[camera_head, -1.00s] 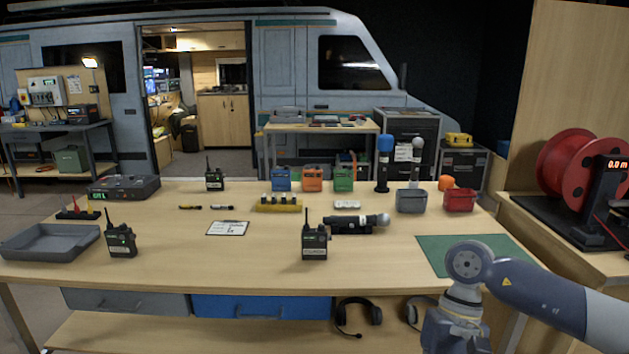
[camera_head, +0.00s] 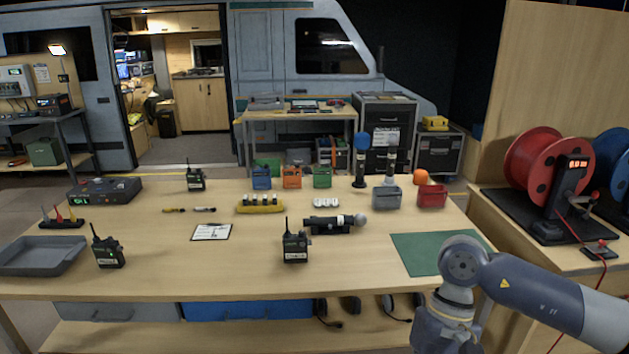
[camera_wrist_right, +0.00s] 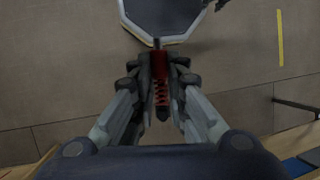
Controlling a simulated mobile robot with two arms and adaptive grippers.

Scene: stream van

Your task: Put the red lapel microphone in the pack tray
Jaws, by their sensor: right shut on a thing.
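In the right wrist view my right gripper (camera_wrist_right: 160,85) is shut on a slim red and dark thing (camera_wrist_right: 161,68), which looks like the red lapel microphone. It is held above the floor, with its dark end pointing back toward the wrist. In the head view my right arm stands at the table's lower right, and its fingers are out of frame. The grey tray (camera_head: 40,256) at the table's left front corner looks empty; it may be the pack tray. My left gripper is not in view.
The table (camera_head: 170,265) has a clear front strip. A green mat (camera_head: 420,252) lies near my arm.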

